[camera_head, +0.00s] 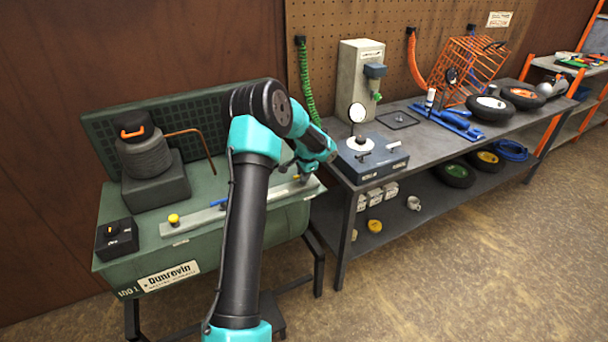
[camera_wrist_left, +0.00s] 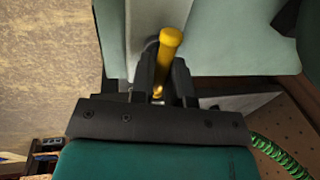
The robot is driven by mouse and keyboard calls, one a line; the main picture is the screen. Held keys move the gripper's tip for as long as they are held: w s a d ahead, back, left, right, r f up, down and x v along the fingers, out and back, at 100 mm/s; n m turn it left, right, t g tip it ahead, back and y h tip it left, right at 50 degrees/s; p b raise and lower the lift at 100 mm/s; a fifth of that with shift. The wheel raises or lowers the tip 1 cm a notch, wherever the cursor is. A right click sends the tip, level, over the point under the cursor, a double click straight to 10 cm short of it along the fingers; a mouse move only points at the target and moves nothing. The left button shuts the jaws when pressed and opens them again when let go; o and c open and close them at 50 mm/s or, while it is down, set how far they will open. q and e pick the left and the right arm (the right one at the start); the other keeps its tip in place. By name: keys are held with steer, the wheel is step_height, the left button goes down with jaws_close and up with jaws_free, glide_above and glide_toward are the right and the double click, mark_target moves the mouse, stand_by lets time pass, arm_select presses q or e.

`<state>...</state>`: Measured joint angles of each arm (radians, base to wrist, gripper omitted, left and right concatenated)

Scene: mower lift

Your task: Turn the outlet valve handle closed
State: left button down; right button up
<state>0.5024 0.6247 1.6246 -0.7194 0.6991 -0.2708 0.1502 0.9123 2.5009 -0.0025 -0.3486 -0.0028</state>
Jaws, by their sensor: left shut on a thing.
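A yellow valve handle (camera_wrist_left: 170,40) stands between the fingers of my left gripper (camera_wrist_left: 163,80) in the left wrist view. The gripper is shut on it, near the handle's lower part, and the handle's rounded end sticks out beyond the fingers. In the head view my left arm reaches across the green wash tank (camera_head: 130,258) to its right end, and the wrist hides most of the gripper and the handle there. A long grey rail (camera_head: 195,228) along the tank's front carries a blue lever (camera_head: 218,203) and a yellow knob (camera_head: 173,219). My right gripper is not in view.
A black box with an orange switch (camera_head: 116,237) sits at the tank's left. A grey canister (camera_head: 145,155) stands behind. Close to the right is a workbench (camera_head: 425,140) with a gauge device (camera_head: 370,158), wheels and an orange wire basket (camera_head: 470,66).

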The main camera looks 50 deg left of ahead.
arm_select(q)
steer(key=shift+a+r, duration=0.1)
steer(key=shift+a, duration=0.05)
steer(key=c, duration=1.1)
jaws_free()
steer(key=shift+c, duration=0.2)
steer(key=d+r, duration=0.1)
steer(key=r, duration=0.7)
steer(key=s+d+r, duration=0.1)
steer(key=d+r, duration=0.1)
steer(key=r, duration=0.7)
steer(key=shift+d, duration=0.25)
